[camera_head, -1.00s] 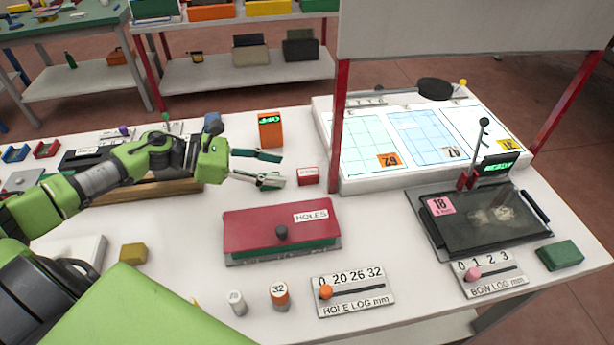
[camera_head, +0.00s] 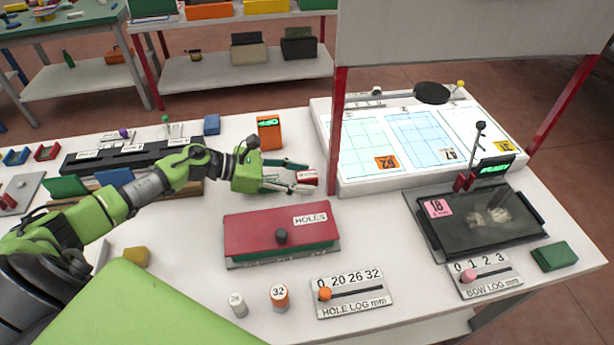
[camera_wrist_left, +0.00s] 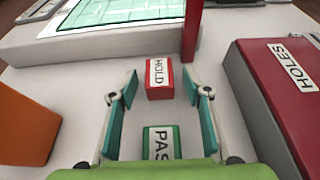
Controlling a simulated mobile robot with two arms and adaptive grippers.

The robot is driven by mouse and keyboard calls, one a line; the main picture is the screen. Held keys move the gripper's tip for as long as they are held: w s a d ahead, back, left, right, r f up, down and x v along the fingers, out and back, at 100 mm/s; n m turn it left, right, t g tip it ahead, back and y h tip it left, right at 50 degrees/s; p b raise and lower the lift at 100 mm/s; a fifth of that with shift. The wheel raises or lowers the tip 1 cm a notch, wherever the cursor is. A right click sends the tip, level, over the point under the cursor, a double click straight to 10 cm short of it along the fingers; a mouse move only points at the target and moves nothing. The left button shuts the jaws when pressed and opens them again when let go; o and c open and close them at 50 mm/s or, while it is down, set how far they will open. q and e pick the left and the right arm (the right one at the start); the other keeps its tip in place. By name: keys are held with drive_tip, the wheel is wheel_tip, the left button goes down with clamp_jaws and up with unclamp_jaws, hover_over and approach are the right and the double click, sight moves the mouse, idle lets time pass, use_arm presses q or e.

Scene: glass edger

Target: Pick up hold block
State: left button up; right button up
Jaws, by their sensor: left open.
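The hold block (camera_head: 307,177) is a small red block with a white HOLD label. It stands on the white table near the foot of a red post. In the left wrist view the hold block (camera_wrist_left: 160,79) sits between and just beyond the fingertips of my left gripper (camera_wrist_left: 162,85), with clear space on both sides. My left gripper (camera_head: 306,176) is open, its teal-padded fingers pointing at the block in the head view. A green block labelled PAS, partly cut off (camera_wrist_left: 160,142), lies between the fingers nearer the palm. My right gripper is not in view.
An orange device (camera_head: 269,133) stands behind my left gripper. The red HOLES box (camera_head: 262,226) lies in front of it. The white panel with lit grids (camera_head: 358,180) is to the right of the block, beside the red post (camera_head: 338,130).

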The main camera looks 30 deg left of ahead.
use_arm(q)
drive_tip(key=shift+c, duration=0.3)
drive_tip(key=c, duration=1.1)
